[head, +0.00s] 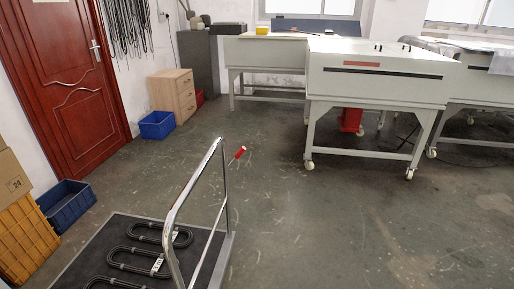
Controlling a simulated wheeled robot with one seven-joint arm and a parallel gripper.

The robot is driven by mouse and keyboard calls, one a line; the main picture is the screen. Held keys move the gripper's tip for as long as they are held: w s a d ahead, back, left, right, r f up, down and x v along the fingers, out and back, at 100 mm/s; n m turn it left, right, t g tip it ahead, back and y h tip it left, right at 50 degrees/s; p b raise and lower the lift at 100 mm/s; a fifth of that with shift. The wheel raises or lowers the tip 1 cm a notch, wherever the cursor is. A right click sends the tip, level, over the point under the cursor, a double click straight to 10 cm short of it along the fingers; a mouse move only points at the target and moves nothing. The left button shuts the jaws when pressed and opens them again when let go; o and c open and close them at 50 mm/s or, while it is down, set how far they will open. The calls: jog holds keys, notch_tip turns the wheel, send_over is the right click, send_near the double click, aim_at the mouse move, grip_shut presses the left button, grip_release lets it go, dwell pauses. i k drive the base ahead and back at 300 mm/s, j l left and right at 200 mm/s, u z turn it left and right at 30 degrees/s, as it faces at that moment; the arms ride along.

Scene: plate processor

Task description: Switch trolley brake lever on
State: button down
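The trolley (98,240) stands at the lower left, with a dark flat deck and a bent chrome push handle (171,215) at its right end. A brake lever with a red grip (239,153) sticks out to the right of the handle's far upright, tilted up and to the right. Its lower end and mount are too small to make out. Several dark looped coils (150,236) lie on the deck. My gripper is not in view.
The floor (330,225) right of the trolley is clear. A white wheeled machine (375,95) stands at the back right. Blue crates (67,205), a yellow crate (25,240) and a cardboard box (12,180) stand left. A wooden cabinet (172,95) stands near the red door (65,75).

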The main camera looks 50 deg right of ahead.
aim_at(243, 149)
jog(key=k+l+u, duration=0.2)
jog(key=k+l, duration=0.25)
jog(key=k+l+u, duration=0.15)
jog(key=k+l, duration=0.2)
jog(key=k, duration=0.25)
jog(key=k+l+u, duration=0.1)
jog(key=l, duration=0.3)
jog(key=k+l+u, duration=0.15)
jog(key=l, duration=0.25)
jog(key=k+l+u, duration=0.1)
jog(key=l, duration=0.25)
jog(key=l+u, duration=0.4)
jog(key=l, duration=1.75)
jog(key=i+l, duration=0.15)
jog(key=l, duration=0.25)
